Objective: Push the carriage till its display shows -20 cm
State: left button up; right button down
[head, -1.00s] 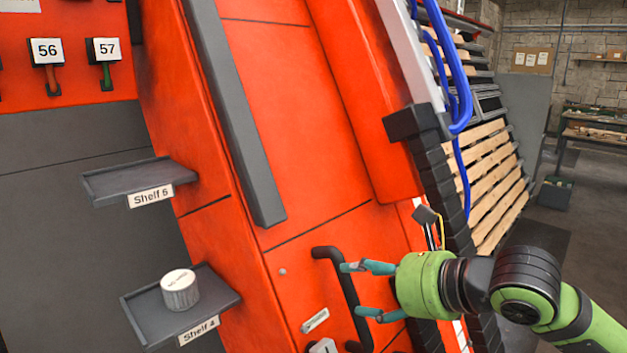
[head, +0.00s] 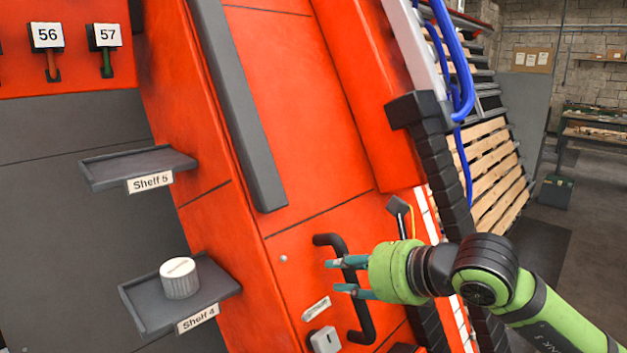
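The orange-red body with a black bar handle (head: 359,318) fills the middle of the head view; I cannot tell which part of it is the carriage. No display reading is visible. My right gripper (head: 329,275) comes in from the right at the handle. Its two teal fingers are apart, one above the other, and their tips overlap the bar and reach a little past it to the left. I cannot tell whether they touch the bar. My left gripper is not in view.
Left of the handle, Shelf 4 (head: 150,306) holds a white-topped knurled cylinder (head: 180,278). Shelf 5 (head: 108,172) above it is empty. Levers under labels 56 and 57 are at upper left. Blue hoses (head: 462,100) and pallets (head: 489,160) stand behind.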

jog(key=shift+w+d+r, duration=0.35)
jog(key=shift+w+d, duration=0.2)
jog(key=shift+d, duration=0.05)
dwell(0.5)
jog(key=shift+w+d+b, duration=0.3)
jog(key=shift+w+d, duration=0.15)
jog(key=shift+w, duration=0.1)
jog(key=shift+s+a+f, duration=0.1)
jog(key=shift+a+f, duration=0.05)
jog(key=shift+f, duration=0.05)
dwell(0.6)
